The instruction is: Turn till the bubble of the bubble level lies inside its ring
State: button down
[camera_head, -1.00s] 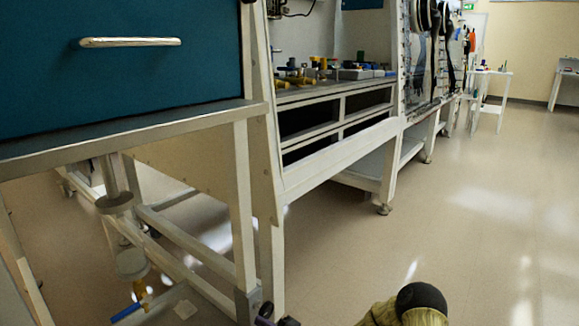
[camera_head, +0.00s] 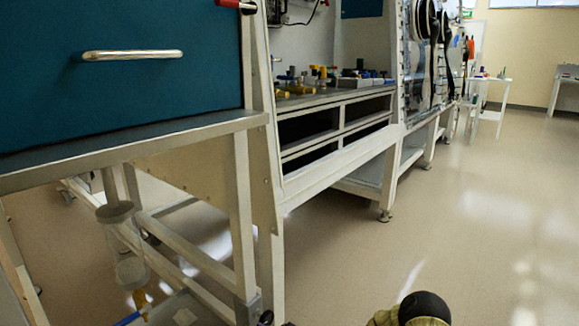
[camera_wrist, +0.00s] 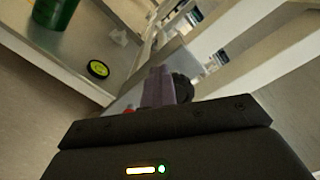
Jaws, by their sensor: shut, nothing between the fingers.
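The bubble level (camera_wrist: 98,69) shows in the wrist view as a small round black disc with a yellow-green face. It lies on a grey metal surface (camera_wrist: 80,48), near its edge. The picture is too small to tell where the bubble sits against the ring. My gripper (camera_wrist: 158,80) has its purple-grey fingers shut and empty, to the right of the level and apart from it in the picture. A round black knob-like part (camera_wrist: 183,88) shows just right of the fingers, partly hidden; I cannot tell whether they touch.
In the head view, a blue-green cabinet (camera_head: 170,75) with a metal handle stands left on a white frame (camera_head: 245,215). Open floor (camera_head: 470,250) lies to the right.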

aim_at(267, 321)
jog(key=shift+w+d+r+p, duration=0.2)
jog(key=shift+r+p, duration=0.2)
jog(key=shift+r, duration=0.05)
jog(key=shift+w+d+r+p, duration=0.15)
jog(key=shift+w+r+p, duration=0.05)
jog(key=shift+r+p, duration=0.25)
jog(key=shift+w+d+r, duration=0.2)
jog(key=shift+w+d, duration=0.05)
jog(key=shift+w, duration=0.05)
dwell(0.4)
jog(key=shift+s+a+r+p, duration=0.2)
jog(key=shift+r+p, duration=0.2)
jog(key=shift+p, duration=0.15)
jog(key=shift+s, duration=0.1)
jog(key=p+v, duration=0.1)
jog(key=v, duration=0.5)
dwell(0.4)
